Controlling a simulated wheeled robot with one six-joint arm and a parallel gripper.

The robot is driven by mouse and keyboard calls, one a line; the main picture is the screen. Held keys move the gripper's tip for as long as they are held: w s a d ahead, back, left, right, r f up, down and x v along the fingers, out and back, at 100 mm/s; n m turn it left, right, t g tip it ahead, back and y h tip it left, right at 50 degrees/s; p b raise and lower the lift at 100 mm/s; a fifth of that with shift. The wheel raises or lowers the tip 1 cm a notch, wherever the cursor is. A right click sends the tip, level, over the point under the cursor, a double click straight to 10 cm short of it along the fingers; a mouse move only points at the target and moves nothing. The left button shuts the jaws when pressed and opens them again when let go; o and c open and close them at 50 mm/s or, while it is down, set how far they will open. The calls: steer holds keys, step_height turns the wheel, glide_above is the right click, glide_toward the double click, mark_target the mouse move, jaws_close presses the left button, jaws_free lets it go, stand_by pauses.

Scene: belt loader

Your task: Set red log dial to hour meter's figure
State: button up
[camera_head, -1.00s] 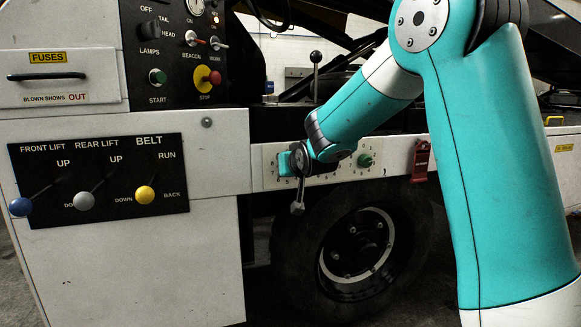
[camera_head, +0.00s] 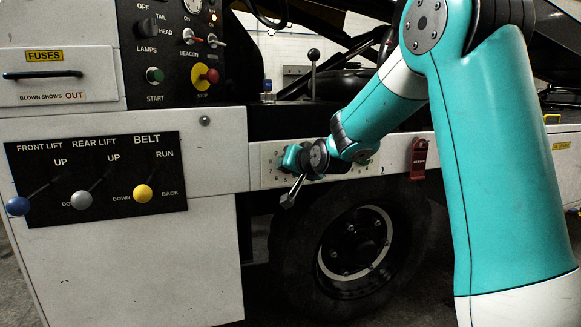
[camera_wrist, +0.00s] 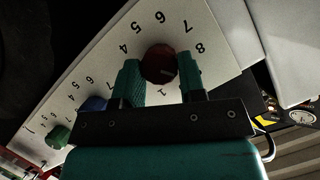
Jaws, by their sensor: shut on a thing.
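In the wrist view the red dial (camera_wrist: 158,63) sits on a white panel (camera_wrist: 105,60) with figures printed around it; 4 to 8 can be read on its far side. My gripper (camera_wrist: 160,75) is shut on it, a teal finger at each side. The setting of the dial cannot be read for sure. In the head view my gripper (camera_head: 291,157) is at the left end of the panel and hides the red dial.
A blue dial (camera_wrist: 95,103) and a green dial (camera_wrist: 58,137) stand in line with the red one. A red tag (camera_head: 419,158) hangs right of my wrist. Belt and lift levers (camera_head: 143,193) are at left; a wheel (camera_head: 352,252) is below.

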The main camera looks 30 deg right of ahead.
steer(key=o, duration=0.9)
steer(key=shift+o, duration=0.2)
steer(key=p+v, duration=0.4)
steer(key=v, duration=1.3)
steer(key=shift+s, duration=0.2)
steer(key=shift+a, duration=0.15)
